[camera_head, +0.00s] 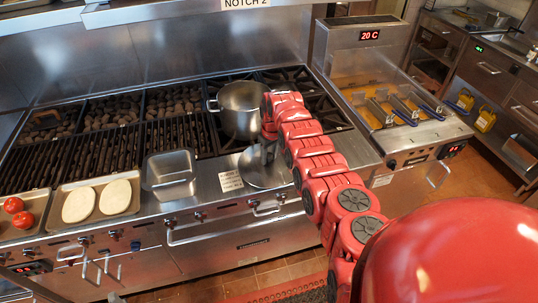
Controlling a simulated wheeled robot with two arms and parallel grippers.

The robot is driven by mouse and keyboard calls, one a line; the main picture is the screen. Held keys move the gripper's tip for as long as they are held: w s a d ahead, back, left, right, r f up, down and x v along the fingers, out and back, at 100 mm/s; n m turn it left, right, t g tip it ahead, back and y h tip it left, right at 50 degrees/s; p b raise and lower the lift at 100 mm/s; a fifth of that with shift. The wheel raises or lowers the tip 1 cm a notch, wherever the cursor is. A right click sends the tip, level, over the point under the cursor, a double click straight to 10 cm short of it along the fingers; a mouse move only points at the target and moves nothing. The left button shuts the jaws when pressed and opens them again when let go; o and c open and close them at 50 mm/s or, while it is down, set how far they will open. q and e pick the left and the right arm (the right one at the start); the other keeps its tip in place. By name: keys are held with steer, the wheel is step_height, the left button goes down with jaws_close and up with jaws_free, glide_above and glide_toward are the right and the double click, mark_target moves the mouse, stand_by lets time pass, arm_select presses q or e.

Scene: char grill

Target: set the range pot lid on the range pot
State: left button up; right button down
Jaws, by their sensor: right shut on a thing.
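The range pot (240,112) is a steel pot with side handles, standing on the range's burner grates with its open top showing. The range pot lid (258,178) is a round, shiny steel disc in front of the pot, at the range's front ledge. I cannot tell whether it touches the ledge. My red right arm passes close along the pot's right side. My left gripper is not in view.
A steel pan (169,184) sits left of the lid. A tray with two pale flat rounds (100,200) and a tray with tomatoes (14,206) are farther left. Char grill grates (100,140) lie behind them. A fryer with baskets (395,110) stands to the right.

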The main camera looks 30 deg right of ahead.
steer(key=shift+f, duration=0.1)
steer(key=shift+c, duration=2.4)
jaws_free()
